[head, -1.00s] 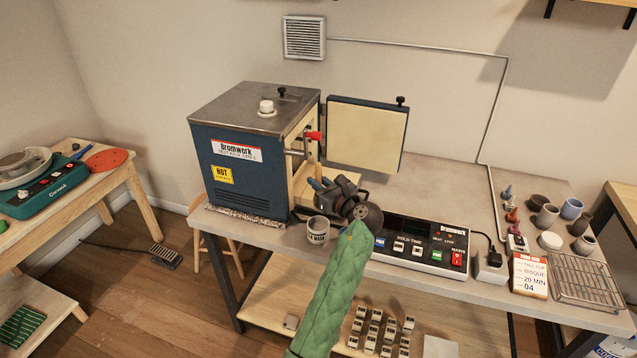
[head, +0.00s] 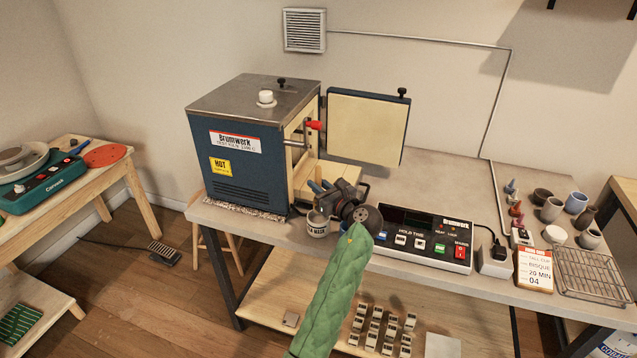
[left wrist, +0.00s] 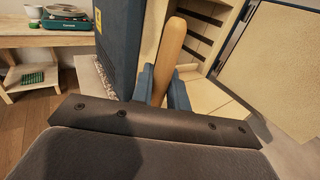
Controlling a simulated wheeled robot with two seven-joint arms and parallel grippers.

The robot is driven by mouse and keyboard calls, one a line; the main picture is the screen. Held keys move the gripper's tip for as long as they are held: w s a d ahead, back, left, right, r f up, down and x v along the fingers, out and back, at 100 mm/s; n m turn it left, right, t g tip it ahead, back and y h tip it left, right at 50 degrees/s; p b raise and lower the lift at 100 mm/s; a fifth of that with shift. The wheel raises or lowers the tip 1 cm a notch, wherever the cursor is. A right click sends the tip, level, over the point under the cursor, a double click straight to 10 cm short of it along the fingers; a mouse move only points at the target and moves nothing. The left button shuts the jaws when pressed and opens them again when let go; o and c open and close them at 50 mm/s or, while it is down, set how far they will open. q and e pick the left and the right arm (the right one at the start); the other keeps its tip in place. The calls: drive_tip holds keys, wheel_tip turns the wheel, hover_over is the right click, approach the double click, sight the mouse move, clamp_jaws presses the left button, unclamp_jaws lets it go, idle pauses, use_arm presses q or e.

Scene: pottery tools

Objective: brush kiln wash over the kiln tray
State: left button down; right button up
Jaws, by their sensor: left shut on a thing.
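My left gripper (head: 322,188) is in front of the open kiln, just above and behind the kiln-wash cup. In the left wrist view, its blue fingers (left wrist: 163,90) are shut on a pale wooden handle (left wrist: 169,50), apparently the brush. The handle stands nearly upright in that picture; the bristles are hidden. I cannot make out the kiln tray for certain. My right gripper is not in view.
A controller box (head: 415,240) lies along the bench's front, right of my left arm. Further right are a timer card (head: 535,272), a wire rack (head: 595,274) and several small pots (head: 552,209). The bench behind the controller is mostly clear.

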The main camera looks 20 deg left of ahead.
use_arm(q)
drive_tip(key=shift+f+b, duration=0.45)
drive_tip(key=shift+f, duration=2.5)
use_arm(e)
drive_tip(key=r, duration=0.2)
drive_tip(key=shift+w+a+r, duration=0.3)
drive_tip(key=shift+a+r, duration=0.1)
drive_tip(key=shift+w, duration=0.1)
use_arm(q)
drive_tip(key=shift+r, duration=0.1)
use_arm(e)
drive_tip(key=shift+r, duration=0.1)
